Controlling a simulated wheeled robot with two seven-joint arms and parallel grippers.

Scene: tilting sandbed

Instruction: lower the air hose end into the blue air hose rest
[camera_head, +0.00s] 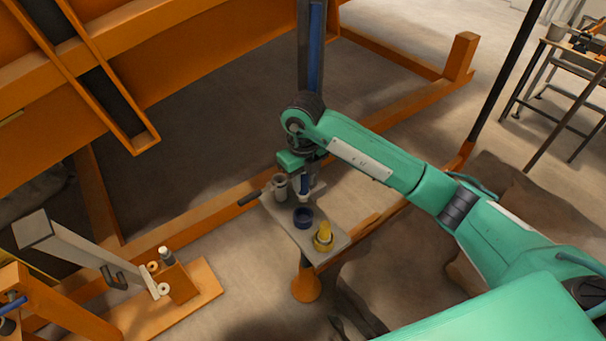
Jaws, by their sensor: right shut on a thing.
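The blue air hose rest (303,216) is a short dark-blue ring on a small grey stand plate (297,232). My right gripper (304,178) comes in from the right and points down just behind and above the rest. It is shut on the air hose end (304,186), a small piece with blue and pale parts, mostly hidden by the wrist and fingers. The hose end looks upright and close above the rest's far rim; whether they touch I cannot tell. My left gripper is not in view.
On the same plate, a grey cup (280,187) stands at the left and a yellow piece (323,233) sits at the front right. An orange frame (400,98) runs behind. An orange bracket with a grey lever (85,250) stands at lower left.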

